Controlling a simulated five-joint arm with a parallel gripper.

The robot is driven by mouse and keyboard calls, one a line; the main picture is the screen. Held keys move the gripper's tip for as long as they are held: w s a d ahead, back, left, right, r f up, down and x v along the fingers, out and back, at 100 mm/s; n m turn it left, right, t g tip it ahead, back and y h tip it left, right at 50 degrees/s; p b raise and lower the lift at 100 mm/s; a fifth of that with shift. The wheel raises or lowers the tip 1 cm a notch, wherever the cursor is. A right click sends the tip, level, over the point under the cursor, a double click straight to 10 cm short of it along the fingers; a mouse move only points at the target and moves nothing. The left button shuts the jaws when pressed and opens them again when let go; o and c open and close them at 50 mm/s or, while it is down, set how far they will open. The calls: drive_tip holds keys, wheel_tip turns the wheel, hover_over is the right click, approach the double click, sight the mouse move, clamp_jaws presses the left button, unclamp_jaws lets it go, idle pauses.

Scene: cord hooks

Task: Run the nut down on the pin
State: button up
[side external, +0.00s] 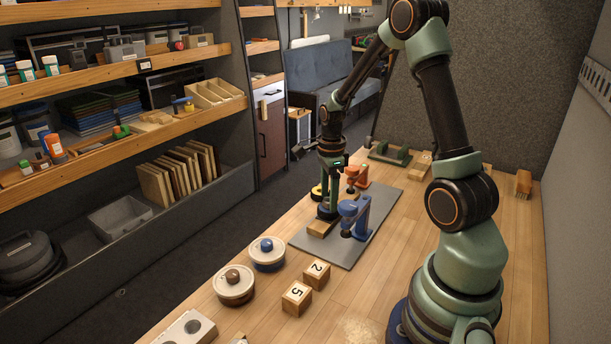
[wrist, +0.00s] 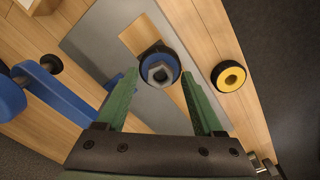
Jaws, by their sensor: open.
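A grey hex nut (wrist: 158,73) shows in the wrist view, over a dark, blue-rimmed round piece (wrist: 174,61). This stands at a wooden block (wrist: 135,38) on the grey plate (wrist: 90,42). The pin is not clearly distinguishable; I cannot tell how far down the nut sits. My gripper (wrist: 160,78) is open, with one green finger on each side of the nut and visible gaps. In the side view my gripper (side external: 327,208) points down above the wooden block (side external: 322,227); the nut cannot be made out there.
A blue clamp (side external: 355,215) stands close to the right of my gripper, with an orange clamp (side external: 357,178) behind. A yellow and black ring (wrist: 228,76) lies nearby. Two lidded pots (side external: 234,287) (side external: 267,254) and numbered blocks (side external: 297,298) stand at the front.

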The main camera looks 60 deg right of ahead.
drive_tip(key=n, duration=1.1)
drive_tip(key=shift+n, duration=0.3)
drive_tip(key=shift+n, duration=0.3)
drive_tip(key=n, duration=0.5)
drive_tip(key=shift+n, duration=0.4)
drive_tip(key=n, duration=0.5)
